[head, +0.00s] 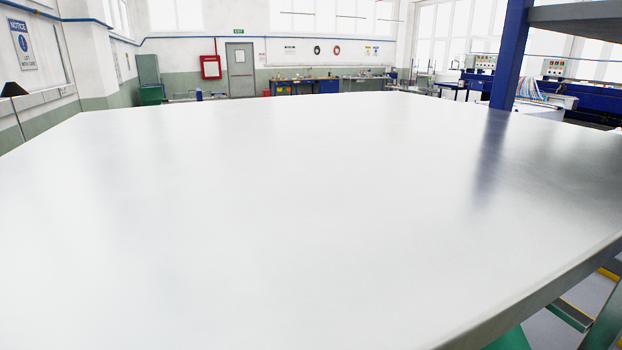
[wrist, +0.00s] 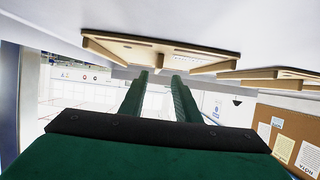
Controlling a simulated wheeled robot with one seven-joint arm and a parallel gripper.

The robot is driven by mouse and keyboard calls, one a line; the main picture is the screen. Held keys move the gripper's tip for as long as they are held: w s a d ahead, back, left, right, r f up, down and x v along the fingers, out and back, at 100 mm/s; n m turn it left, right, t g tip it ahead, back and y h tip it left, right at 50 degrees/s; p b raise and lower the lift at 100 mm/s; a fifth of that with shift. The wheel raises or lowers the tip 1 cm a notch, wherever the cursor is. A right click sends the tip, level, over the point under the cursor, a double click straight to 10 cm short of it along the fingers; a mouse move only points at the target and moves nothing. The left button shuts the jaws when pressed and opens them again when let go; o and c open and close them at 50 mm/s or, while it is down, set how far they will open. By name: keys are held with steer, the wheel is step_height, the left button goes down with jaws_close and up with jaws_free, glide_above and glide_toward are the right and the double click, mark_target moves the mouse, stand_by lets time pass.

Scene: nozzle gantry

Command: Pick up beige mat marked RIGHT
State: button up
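I cannot tell which is marked RIGHT. My gripper (wrist: 159,78) shows two green fingers apart with nothing between them, pointing toward the mats but apart from them. Neither mats nor gripper show in the head view.
A large bare metal table (head: 290,200) fills the head view, its front edge running to the lower right. A blue post (head: 511,55) and grey shelf (head: 580,15) stand at the right. A brown notice board (wrist: 285,135) shows in the wrist view.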

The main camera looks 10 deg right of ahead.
steer(key=x, duration=0.5)
steer(key=shift+d, duration=0.25)
jaws_close()
